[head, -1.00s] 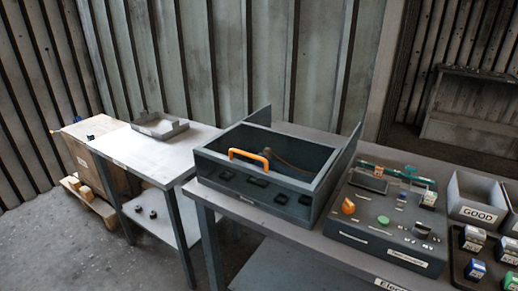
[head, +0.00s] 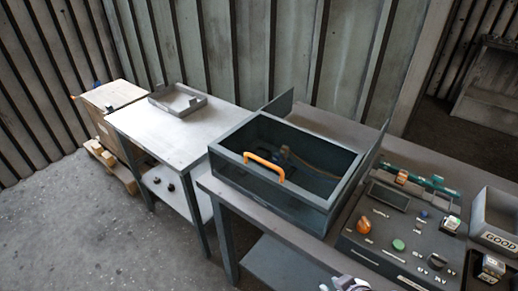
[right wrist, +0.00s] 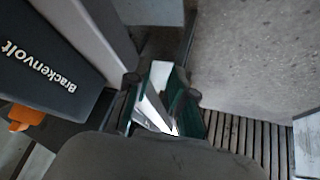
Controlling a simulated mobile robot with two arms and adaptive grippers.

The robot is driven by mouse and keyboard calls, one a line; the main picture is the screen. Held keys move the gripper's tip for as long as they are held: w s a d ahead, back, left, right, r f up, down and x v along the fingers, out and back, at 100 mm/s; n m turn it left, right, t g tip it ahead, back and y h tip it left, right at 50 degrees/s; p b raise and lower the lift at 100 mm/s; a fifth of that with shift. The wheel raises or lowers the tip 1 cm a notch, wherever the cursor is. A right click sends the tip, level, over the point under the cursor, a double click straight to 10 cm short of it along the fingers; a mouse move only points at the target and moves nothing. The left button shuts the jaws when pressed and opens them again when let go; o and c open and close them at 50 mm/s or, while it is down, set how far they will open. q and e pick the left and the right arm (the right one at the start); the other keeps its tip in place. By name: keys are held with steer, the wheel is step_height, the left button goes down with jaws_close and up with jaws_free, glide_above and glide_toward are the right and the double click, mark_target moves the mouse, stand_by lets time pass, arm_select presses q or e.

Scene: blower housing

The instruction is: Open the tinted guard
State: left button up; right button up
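The tinted guard (head: 285,150) is a dark see-through cover in a grey frame on the blower housing, which stands on the table. Its orange handle (head: 264,167) sits at the front upper edge. The guard looks closed, and nothing touches the handle. A light grey piece, probably part of my right gripper (head: 349,284), shows at the bottom edge of the head view, away from the handle. In the right wrist view the right gripper's fingers (right wrist: 162,92) point over the floor; their spacing is unclear, and I see no held object. My left gripper is out of view.
Right of the housing is a control panel (head: 390,262) with an orange knob (head: 363,227) and a green button (head: 398,245). A GOOD bin (head: 498,238) stands further right. A side table (head: 165,140) with a grey tray (head: 178,104) stands left. The floor in front is clear.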

steer(key=w+a+r+n+t+y, duration=0.3)
steer(key=w+a+r+n, duration=0.2)
steer(key=w+r, duration=0.4)
steer(key=n+t+y, duration=0.3)
steer(key=n+y, duration=0.1)
steer(key=n, duration=0.4)
glide_toward(266, 164)
steer(key=p+x, duration=0.3)
steer(key=x, duration=0.8)
steer(key=shift+w+a, duration=0.2)
steer(key=shift+w, duration=0.1)
steer(key=shift+c, duration=0.2)
jaws_close()
steer(key=shift+f, duration=0.1)
